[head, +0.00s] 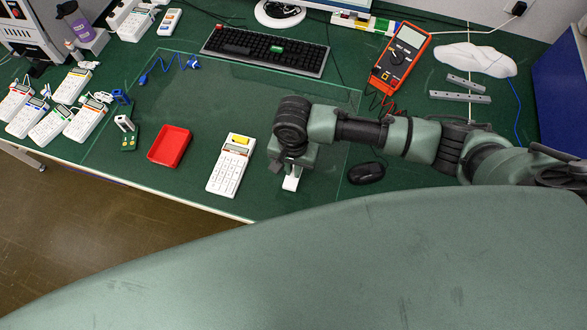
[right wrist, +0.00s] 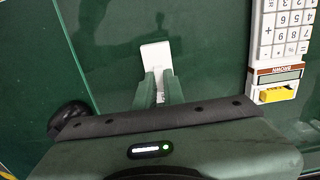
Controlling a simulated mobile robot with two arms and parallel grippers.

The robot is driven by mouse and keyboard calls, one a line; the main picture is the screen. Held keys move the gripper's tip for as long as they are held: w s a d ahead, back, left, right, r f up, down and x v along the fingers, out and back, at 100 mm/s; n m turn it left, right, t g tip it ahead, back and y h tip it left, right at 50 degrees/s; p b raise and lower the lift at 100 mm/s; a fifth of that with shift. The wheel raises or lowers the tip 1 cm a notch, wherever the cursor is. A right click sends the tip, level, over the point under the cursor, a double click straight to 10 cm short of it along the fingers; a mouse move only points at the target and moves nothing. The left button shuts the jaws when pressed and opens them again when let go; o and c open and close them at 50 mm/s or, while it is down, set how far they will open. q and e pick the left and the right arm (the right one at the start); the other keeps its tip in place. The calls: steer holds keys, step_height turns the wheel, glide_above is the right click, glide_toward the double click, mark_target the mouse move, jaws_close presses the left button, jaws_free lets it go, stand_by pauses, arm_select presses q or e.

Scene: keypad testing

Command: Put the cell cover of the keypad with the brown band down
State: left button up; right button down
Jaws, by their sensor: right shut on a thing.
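The white keypad with the brown band (head: 228,172) lies on the green bench, left of my right gripper. In the right wrist view the keypad (right wrist: 283,35) shows its keys, its display, a band lettered BROWN and a yellow block at its end. My right gripper (head: 292,174) points down beside the keypad. Its fingers (right wrist: 159,88) are shut on a flat white piece, the cell cover (right wrist: 154,54), which also shows below the gripper in the head view (head: 290,184). I cannot tell whether the cover touches the bench. My left gripper is not in view.
A red tray (head: 170,146) lies left of the keypad. A black mouse (head: 366,173) is close on the right. A black keyboard (head: 265,50) and an orange multimeter (head: 401,57) lie farther back. Several other keypads stand at the left. The bench near the cover is clear.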

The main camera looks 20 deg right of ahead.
mark_target(293, 172)
steer(key=shift+f, duration=0.75)
steer(key=shift+f, duration=0.15)
steer(key=c, duration=1.5)
jaws_free()
step_height(293, 172, up, 12)
steer(key=shift+r+b, duration=0.2)
steer(key=shift+b, duration=0.3)
steer(key=shift+f, duration=0.1)
